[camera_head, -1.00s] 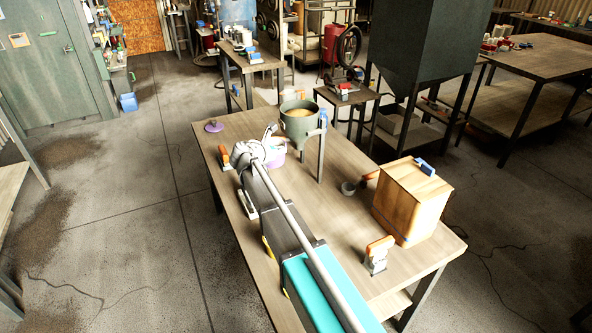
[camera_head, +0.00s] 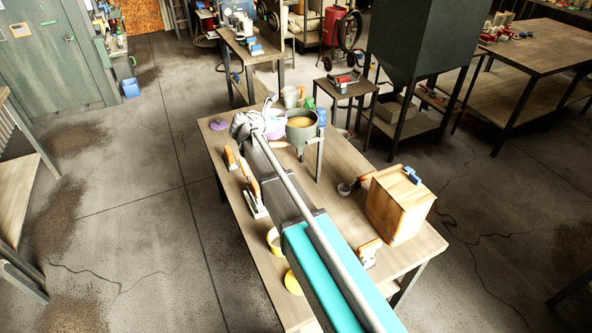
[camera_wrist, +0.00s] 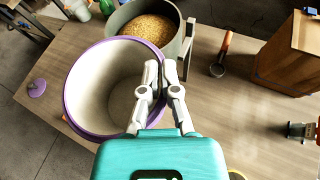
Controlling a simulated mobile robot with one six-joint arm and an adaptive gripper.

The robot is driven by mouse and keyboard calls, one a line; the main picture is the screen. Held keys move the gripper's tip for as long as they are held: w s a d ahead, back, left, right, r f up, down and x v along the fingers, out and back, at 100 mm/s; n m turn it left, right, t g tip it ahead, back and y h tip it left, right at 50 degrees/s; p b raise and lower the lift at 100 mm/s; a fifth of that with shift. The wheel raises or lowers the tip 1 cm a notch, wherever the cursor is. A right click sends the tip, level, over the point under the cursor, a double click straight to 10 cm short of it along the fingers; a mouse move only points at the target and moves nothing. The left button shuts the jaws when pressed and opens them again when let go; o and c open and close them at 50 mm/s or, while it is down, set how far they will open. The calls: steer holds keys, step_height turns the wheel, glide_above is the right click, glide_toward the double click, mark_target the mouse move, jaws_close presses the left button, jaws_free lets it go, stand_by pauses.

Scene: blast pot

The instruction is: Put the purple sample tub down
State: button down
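The purple sample tub (camera_wrist: 112,88) has a purple rim and a pale, empty inside. In the wrist view my gripper (camera_wrist: 162,68) is shut on its right wall at the rim. In the head view the tub (camera_head: 275,127) shows partly behind my gripper (camera_head: 262,112), at the far end of the workbench (camera_head: 335,215). Its base is hidden, so I cannot tell its height above the bench. A purple lid (camera_head: 218,125) lies flat on the bench's far left; it also shows in the wrist view (camera_wrist: 37,88).
A green funnel pot (camera_head: 302,127) with yellow grain stands on legs close right of the tub. A wooden box (camera_head: 398,205) and a scoop (camera_head: 347,187) are further right. Bare bench shows around the lid.

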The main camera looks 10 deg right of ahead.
step_height(320, 180, up, 8)
steer(key=p, duration=0.6)
steer(key=shift+f, duration=0.2)
steer(key=shift+a, duration=0.1)
